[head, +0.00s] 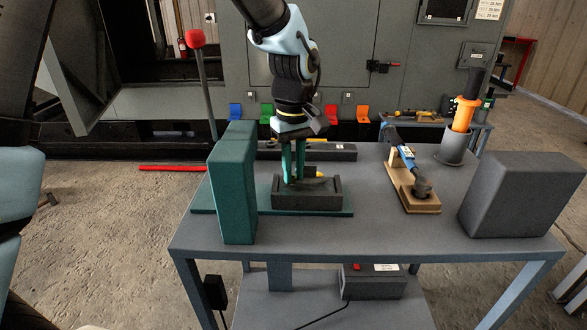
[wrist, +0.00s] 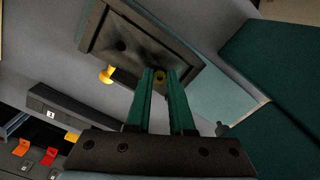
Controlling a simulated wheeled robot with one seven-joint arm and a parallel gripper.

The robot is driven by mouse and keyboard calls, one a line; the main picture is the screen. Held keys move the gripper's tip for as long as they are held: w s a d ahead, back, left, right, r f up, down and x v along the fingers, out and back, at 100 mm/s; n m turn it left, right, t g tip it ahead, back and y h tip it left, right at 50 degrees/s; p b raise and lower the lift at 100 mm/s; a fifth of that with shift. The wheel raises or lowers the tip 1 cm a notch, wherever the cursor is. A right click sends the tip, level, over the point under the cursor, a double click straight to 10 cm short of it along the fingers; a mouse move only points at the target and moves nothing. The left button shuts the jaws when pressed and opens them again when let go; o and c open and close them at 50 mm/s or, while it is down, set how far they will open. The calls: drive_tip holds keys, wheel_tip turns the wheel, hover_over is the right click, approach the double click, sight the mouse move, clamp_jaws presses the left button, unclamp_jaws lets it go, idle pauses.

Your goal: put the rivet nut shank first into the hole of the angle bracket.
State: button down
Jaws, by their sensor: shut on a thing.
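My gripper (wrist: 160,72) points at the dark bracket with its two green fingers close together. In the head view my gripper (head: 293,180) comes down at the bracket's left part, and the nut is hidden. Contact cannot be told.
A tall teal block (head: 232,190) stands close left of the bracket. A yellow-ended piece (wrist: 106,75) lies just behind the bracket. A long dark bar (head: 335,152) lies behind. A wooden board (head: 425,203) with a tool and a grey block (head: 525,195) stand right.

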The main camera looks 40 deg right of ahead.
drive_tip(key=shift+f, duration=0.4)
idle(0.3)
drive_tip(key=c, duration=0.7)
unclamp_jaws()
wheel_tip(320, 180, up, 11)
drive_tip(key=shift+f+b, duration=0.1)
drive_tip(key=shift+b, duration=0.8)
drive_tip(key=shift+s, duration=0.1)
